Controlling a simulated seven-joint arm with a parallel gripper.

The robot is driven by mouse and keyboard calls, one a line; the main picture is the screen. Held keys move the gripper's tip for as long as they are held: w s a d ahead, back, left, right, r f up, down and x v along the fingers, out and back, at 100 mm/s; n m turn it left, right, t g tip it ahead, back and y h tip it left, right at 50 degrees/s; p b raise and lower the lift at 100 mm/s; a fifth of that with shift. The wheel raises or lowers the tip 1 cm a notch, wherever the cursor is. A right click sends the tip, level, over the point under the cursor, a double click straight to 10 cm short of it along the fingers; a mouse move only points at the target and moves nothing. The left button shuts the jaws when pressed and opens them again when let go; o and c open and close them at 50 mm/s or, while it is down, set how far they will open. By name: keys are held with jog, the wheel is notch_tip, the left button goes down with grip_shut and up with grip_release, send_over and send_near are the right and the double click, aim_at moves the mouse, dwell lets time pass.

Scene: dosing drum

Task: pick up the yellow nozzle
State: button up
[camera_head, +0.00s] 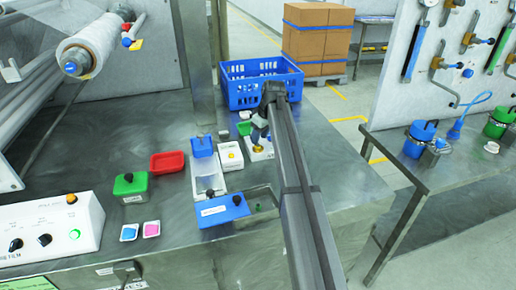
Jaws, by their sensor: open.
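A small yellow piece, which looks like the yellow nozzle (258,149), sits on a white tray or block (268,153) on the steel table, right of centre. My gripper (259,137) points down just above it, and its fingers are small and partly dark in this view. The gripper is open. I cannot tell whether the fingertips are around the yellow piece or still above it. My own arm hides the right side of this spot.
A white container with a yellow spot (229,157) stands close on the left, beside a blue-topped box (201,146). A blue lidded hatch (222,210), a red tray (167,162) and a green box (131,187) lie nearby. A blue crate (255,88) stands behind.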

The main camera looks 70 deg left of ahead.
aim_at(258, 147)
jog(key=shift+x, duration=1.55)
jog(key=shift+d, duration=0.1)
jog(key=shift+c, duration=0.3)
grip_shut()
